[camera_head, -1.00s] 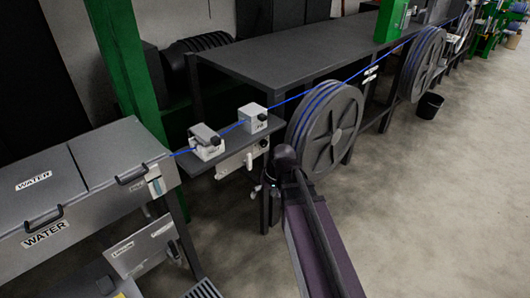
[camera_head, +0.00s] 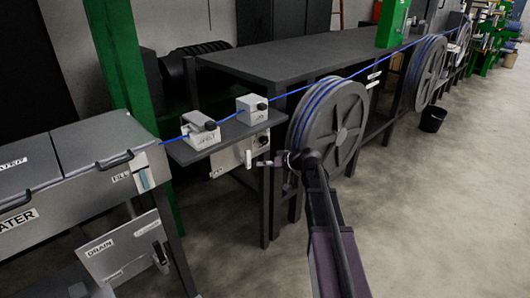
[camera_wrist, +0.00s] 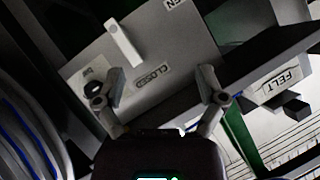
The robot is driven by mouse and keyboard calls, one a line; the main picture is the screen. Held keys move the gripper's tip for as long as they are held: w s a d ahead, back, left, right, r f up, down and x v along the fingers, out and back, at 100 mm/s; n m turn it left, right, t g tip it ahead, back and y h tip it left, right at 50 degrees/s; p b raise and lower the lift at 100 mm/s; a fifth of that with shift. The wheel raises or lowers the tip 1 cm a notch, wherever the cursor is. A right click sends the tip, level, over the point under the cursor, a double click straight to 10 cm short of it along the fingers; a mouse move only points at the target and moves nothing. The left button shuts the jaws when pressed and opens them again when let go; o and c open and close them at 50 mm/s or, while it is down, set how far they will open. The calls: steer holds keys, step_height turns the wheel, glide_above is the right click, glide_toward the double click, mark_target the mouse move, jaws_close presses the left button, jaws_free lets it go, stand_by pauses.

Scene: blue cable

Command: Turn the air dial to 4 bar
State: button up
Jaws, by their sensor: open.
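A pale control panel (camera_head: 233,159) hangs under the small shelf. It carries a white lever (camera_head: 248,159) and a dark round knob (camera_head: 263,140), which may be the air dial. In the wrist view the panel (camera_wrist: 150,48) appears tilted, with the lever (camera_wrist: 124,42) between OPEN and CLOSED labels. The dark knob (camera_wrist: 96,92) is at the panel's lower left, close beside my left finger; whether they touch is unclear. My gripper (camera_wrist: 161,80) is open and empty, facing the panel. In the head view my gripper (camera_head: 271,163) is just below the knob. No bar reading is legible.
Two grey boxes, one (camera_head: 201,130) at left and one (camera_head: 252,108) at right, stand on the shelf (camera_head: 222,140) with the blue cable (camera_head: 172,141) passing them. A large cable wheel (camera_head: 345,125) stands close right of my gripper. Open floor (camera_head: 450,210) lies at right.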

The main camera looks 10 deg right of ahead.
mark_target(266, 142)
steer(key=w+d+f+m+t+b, duration=0.1)
steer(key=w+d+f+t+b, duration=0.2)
steer(key=w+d+t+b, duration=0.3)
steer(key=w+d+b, duration=0.4)
steer(key=d, duration=0.2)
steer(key=shift+d+t, duration=0.25)
steer(key=shift+t, duration=0.05)
steer(key=x, duration=1.3)
steer(key=shift+w+a, duration=0.2)
steer(key=shift+a, duration=0.2)
steer(key=c, duration=1.1)
